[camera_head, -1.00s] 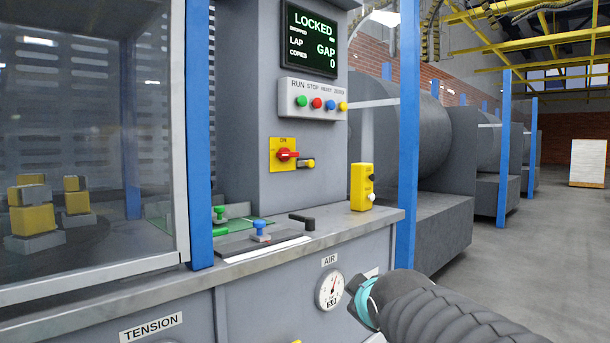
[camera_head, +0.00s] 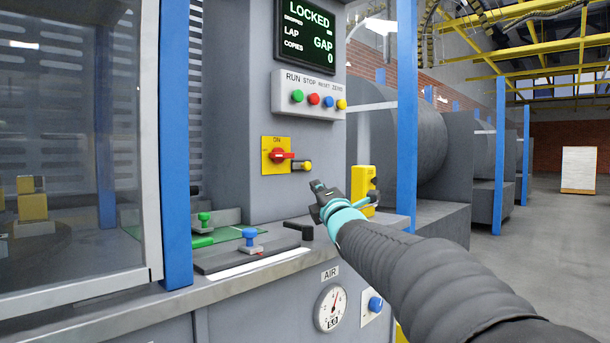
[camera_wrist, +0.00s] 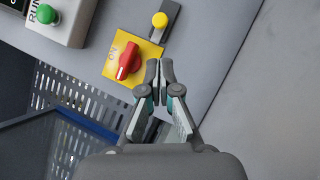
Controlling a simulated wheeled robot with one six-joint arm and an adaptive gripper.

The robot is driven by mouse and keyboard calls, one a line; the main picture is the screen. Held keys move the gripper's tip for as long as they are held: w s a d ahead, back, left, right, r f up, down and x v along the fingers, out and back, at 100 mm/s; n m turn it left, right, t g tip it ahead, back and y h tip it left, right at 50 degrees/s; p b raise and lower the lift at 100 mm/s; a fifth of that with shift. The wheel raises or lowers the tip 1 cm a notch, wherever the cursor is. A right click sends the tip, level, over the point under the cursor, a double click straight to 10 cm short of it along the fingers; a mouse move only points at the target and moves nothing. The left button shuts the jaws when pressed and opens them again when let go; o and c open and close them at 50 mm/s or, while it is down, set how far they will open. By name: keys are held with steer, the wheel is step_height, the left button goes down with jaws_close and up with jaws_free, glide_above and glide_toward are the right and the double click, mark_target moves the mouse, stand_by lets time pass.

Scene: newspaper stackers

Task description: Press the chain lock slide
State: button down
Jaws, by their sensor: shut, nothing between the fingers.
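A yellow knob on a short dark slide (camera_head: 302,166) sits on the grey panel, just right of the red rotary switch (camera_head: 281,155) on its yellow plate. I take it to be the chain lock slide, but no label on it is readable. In the wrist view the knob (camera_wrist: 159,19) stands beyond the fingertips, with the red switch (camera_wrist: 129,60) to its lower left. My gripper (camera_head: 317,185) is just below and right of the knob in the head view, apart from it. In the wrist view my gripper (camera_wrist: 160,68) has its fingertips together and empty.
A yellow box (camera_head: 362,187) stands on the ledge behind my gripper. A blue knob (camera_head: 250,237), a green knob (camera_head: 204,220) and a black handle (camera_head: 300,229) are on the ledge. A row of coloured buttons (camera_head: 313,97) is above. A blue post (camera_head: 407,110) stands at right.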

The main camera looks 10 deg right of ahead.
steer(key=p, duration=0.3)
glide_toward(300, 166)
steer(key=x, duration=0.4)
steer(key=shift+w+r, duration=0.1)
steer(key=shift+w, duration=0.25)
steer(key=shift+w, duration=0.1)
